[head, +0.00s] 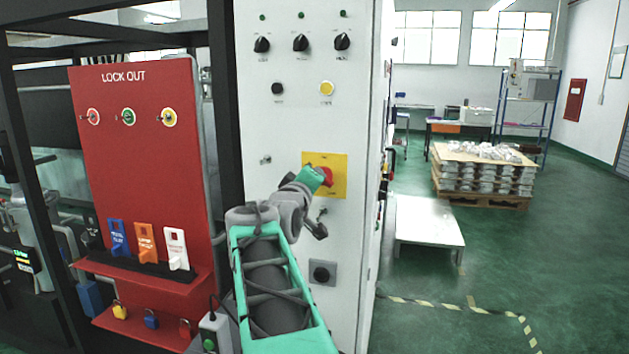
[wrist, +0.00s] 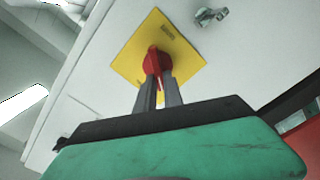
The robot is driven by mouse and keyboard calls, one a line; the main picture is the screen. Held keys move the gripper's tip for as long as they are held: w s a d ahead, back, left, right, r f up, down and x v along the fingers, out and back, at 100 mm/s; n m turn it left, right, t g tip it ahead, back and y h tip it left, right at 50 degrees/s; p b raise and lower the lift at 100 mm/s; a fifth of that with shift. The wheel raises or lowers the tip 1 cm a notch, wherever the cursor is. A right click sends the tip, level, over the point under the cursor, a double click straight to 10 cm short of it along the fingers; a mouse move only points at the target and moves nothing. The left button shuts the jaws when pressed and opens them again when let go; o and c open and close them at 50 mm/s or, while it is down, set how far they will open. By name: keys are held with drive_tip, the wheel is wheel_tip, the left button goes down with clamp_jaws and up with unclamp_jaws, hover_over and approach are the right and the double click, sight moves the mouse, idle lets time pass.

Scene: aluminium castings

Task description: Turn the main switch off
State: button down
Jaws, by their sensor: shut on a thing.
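The main switch is a red rotary handle (head: 327,177) on a yellow square plate (head: 341,161) on the front of a white cabinet (head: 290,130). In the wrist view the red handle (wrist: 156,62) stands at the middle of the yellow plate (wrist: 181,52), which looks tilted there. My gripper (wrist: 158,84) has its two grey fingers on either side of the handle, shut on it. In the head view my gripper (head: 318,178) reaches the switch from the left and hides part of the handle and plate. The handle's exact angle is hard to read.
Black knobs (head: 300,43) and small buttons sit higher on the cabinet. A key lock (head: 265,160) is left of the plate, a black knob (head: 321,274) below. A red lockout board (head: 140,190) with tags and padlocks stands left. Green floor (head: 480,260) is open at right.

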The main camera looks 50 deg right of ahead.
drive_tip(key=shift+n, duration=0.4)
drive_tip(key=shift+f, duration=0.1)
drive_tip(key=c, duration=1.5)
unclamp_jaws()
drive_tip(key=shift+o, duration=0.2)
drive_tip(key=b+v, duration=0.2)
drive_tip(key=v, duration=0.6)
